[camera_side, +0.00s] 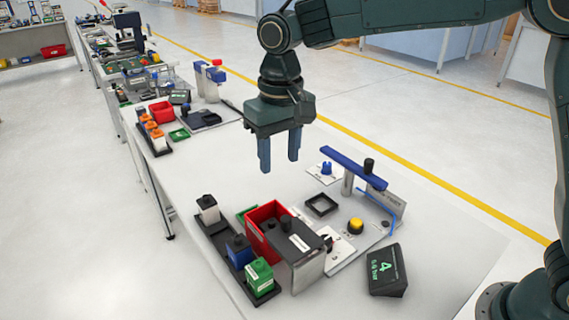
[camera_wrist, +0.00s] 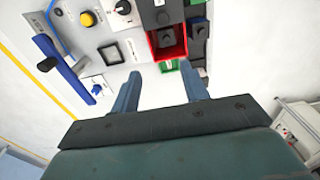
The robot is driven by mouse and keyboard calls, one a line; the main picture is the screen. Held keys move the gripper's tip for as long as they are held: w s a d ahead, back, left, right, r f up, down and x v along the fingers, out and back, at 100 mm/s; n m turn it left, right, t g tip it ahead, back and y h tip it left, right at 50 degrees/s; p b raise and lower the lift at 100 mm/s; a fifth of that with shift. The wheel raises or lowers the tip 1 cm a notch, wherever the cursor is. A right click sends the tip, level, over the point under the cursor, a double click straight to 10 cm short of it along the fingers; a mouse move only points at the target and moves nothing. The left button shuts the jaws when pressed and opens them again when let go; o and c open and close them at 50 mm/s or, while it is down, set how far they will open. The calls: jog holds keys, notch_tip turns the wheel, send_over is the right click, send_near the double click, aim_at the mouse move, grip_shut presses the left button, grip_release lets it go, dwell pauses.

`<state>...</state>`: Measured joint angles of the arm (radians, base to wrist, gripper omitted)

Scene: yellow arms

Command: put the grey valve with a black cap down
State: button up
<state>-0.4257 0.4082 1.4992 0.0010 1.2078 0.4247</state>
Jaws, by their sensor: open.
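The grey valve with a black cap (camera_side: 208,210) stands upright in the far slot of a black rack (camera_side: 222,243) on the table. A blue block (camera_side: 239,252) and a green block (camera_side: 259,276) stand in the same rack. My gripper (camera_side: 279,162) is open and empty, above the table and to the right of the valve, clear of everything. Its two fingers (camera_wrist: 160,73) point down over the bench in the wrist view. I cannot clearly make out the valve in the wrist view.
A red bin (camera_side: 257,215) and a grey cover with black knobs (camera_side: 300,262) stand beside the rack. A fixture plate holds a black square frame (camera_side: 321,205), a yellow button (camera_side: 355,226) and a blue lever arm (camera_side: 352,168). A black display (camera_side: 387,270) stands in front.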

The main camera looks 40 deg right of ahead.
jog(key=s+d+r+t, duration=0.2)
jog(key=s+d+r, duration=0.5)
jog(key=s+d, duration=0.45)
jog(key=s+d+f+t, duration=0.1)
jog(key=s+d, duration=0.3)
jog(key=s, duration=0.3)
jog(key=s+d+f+t, duration=0.2)
jog(key=s+d, duration=0.2)
jog(key=s, duration=0.3)
jog(key=shift+s+d+f, duration=0.2)
jog(key=shift+s+f, duration=0.05)
jog(key=shift+s, duration=0.1)
